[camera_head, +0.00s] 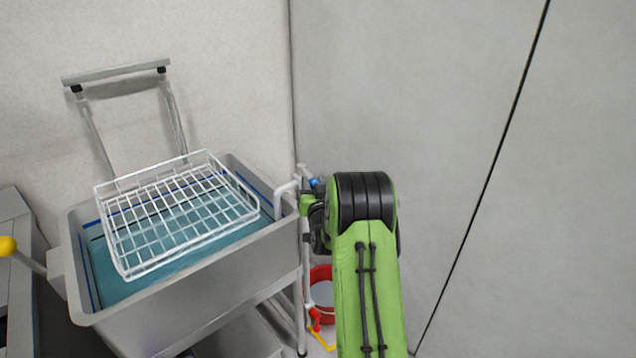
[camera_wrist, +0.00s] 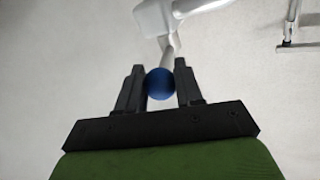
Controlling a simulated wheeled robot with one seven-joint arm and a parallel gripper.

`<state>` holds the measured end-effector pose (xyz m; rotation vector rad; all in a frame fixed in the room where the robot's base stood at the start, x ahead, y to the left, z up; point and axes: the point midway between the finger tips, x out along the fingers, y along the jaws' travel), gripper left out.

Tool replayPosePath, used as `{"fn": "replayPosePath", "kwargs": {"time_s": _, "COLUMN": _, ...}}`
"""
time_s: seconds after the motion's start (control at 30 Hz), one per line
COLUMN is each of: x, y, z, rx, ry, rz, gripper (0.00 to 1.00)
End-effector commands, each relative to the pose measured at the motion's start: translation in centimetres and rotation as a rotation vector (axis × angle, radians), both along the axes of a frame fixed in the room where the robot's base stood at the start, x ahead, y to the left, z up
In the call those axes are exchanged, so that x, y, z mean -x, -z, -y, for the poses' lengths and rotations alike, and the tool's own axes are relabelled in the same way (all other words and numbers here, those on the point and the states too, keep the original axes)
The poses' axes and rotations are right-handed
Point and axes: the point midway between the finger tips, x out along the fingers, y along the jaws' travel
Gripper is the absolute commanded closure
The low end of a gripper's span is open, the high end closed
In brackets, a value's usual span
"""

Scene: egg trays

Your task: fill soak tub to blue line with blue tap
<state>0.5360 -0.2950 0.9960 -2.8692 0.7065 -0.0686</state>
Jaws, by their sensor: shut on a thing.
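The grey soak tub (camera_head: 190,290) stands at the left in the head view, with blue-tinted water (camera_head: 118,283) in it. A blue line (camera_head: 88,262) runs along its inner wall; I cannot tell exactly how the water stands against it. A white spout (camera_head: 286,187) reaches over the tub's right rim. The blue tap (camera_head: 315,182) sits just right of the spout, partly hidden by my arm. In the wrist view my gripper (camera_wrist: 160,84) is shut on the blue tap's round knob (camera_wrist: 160,90), one finger on each side.
A white wire basket (camera_head: 185,217) rests over the tub, below a grey raised handle frame (camera_head: 118,72). A red bucket (camera_head: 322,290) and a red tap (camera_head: 315,318) are low behind my arm. A yellow knob (camera_head: 7,246) is at the far left. Grey walls close the right side.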

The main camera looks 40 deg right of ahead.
Motion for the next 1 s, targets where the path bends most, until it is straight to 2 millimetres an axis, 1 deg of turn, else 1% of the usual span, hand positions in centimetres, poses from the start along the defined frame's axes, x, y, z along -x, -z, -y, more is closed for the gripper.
{"fn": "replayPosePath", "kwargs": {"time_s": 0.03, "x": 0.0, "y": 0.3, "z": -0.2, "rx": -0.006, "ry": -0.003, "rz": -0.003, "gripper": 1.0}}
{"fn": "replayPosePath", "kwargs": {"time_s": 0.2, "x": 0.0, "y": 0.4, "z": -0.1, "rx": -0.006, "ry": -0.002, "rz": -0.005, "gripper": 1.0}}
{"fn": "replayPosePath", "kwargs": {"time_s": 0.23, "x": 0.0, "y": 0.4, "z": -0.1, "rx": -0.006, "ry": -0.002, "rz": -0.005, "gripper": 0.61}}
{"fn": "replayPosePath", "kwargs": {"time_s": 0.37, "x": 0.0, "y": 0.3, "z": -0.1, "rx": -0.004, "ry": -0.002, "rz": -0.003, "gripper": 0.41}}
{"fn": "replayPosePath", "kwargs": {"time_s": 0.63, "x": 0.1, "y": 0.2, "z": 0.0, "rx": -0.002, "ry": 0.0, "rz": -0.001, "gripper": 0.41}}
{"fn": "replayPosePath", "kwargs": {"time_s": 0.73, "x": 0.8, "y": 0.2, "z": -0.4, "rx": 0.0, "ry": -0.002, "rz": -0.003, "gripper": 0.41}}
{"fn": "replayPosePath", "kwargs": {"time_s": 0.83, "x": 2.6, "y": 0.3, "z": -1.3, "rx": -0.003, "ry": 0.0, "rz": -0.003, "gripper": 0.41}}
{"fn": "replayPosePath", "kwargs": {"time_s": 0.93, "x": 5.1, "y": 0.7, "z": -2.6, "rx": -0.003, "ry": 0.002, "rz": -0.001, "gripper": 0.41}}
{"fn": "replayPosePath", "kwargs": {"time_s": 1.0, "x": 6.5, "y": 0.9, "z": -3.3, "rx": -0.002, "ry": 0.002, "rz": 0.001, "gripper": 0.41}}
